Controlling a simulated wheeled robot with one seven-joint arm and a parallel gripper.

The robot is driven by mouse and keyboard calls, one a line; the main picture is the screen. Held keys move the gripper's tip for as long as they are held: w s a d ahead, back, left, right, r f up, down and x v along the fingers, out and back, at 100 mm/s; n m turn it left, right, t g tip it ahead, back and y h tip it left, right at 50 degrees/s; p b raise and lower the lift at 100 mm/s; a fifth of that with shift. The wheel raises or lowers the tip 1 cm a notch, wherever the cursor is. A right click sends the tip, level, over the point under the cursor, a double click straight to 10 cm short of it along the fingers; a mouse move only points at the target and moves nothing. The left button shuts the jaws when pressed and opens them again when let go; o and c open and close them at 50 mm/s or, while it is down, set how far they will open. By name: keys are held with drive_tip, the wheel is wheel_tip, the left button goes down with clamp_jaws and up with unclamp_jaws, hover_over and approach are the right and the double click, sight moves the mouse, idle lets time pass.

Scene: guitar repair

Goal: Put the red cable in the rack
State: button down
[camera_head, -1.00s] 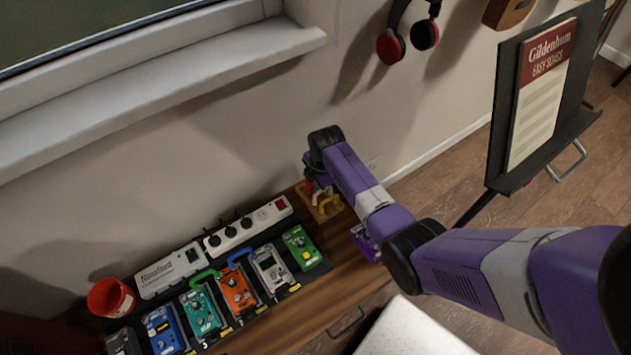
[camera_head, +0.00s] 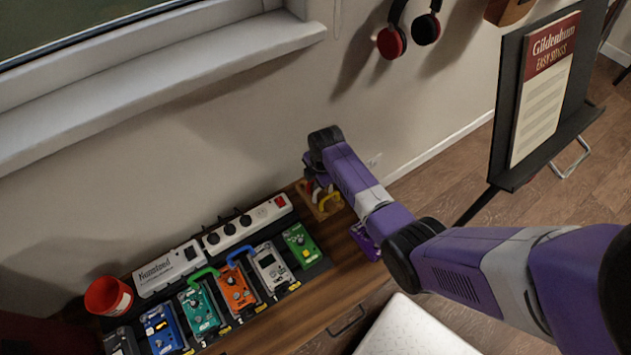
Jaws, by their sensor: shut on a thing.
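The wooden rack (camera_head: 331,211) stands at the right end of the wooden cabinet top, by the wall. A yellow cable (camera_head: 329,200) shows at the rack. A small red piece (camera_head: 309,187), which looks like the red cable, shows at the rack's left side, just under my gripper (camera_head: 312,180). My gripper is shut on it, but the fingers are small and partly hidden by my wrist. I cannot tell whether the red cable rests in the rack or is held just above it.
A pedal board with several pedals, including a green pedal (camera_head: 302,245) and an orange pedal (camera_head: 236,291), fills the cabinet top to the left. A power strip (camera_head: 246,228) and a red cup (camera_head: 108,296) stand behind. A music stand (camera_head: 545,105) is at the right.

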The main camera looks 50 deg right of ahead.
drive_tip(key=c, duration=1.5)
unclamp_jaws()
drive_tip(key=shift+o, duration=0.2)
drive_tip(key=o, duration=0.4)
drive_tip(key=shift+r, duration=0.1)
drive_tip(key=p+v, duration=0.2)
drive_tip(key=w+p+v, duration=0.1)
drive_tip(key=p+v, duration=0.4)
drive_tip(key=shift+w+d+r+p, duration=0.25)
drive_tip(key=shift+r+p, duration=0.1)
drive_tip(key=shift+r, duration=0.2)
drive_tip(key=shift+s, duration=0.1)
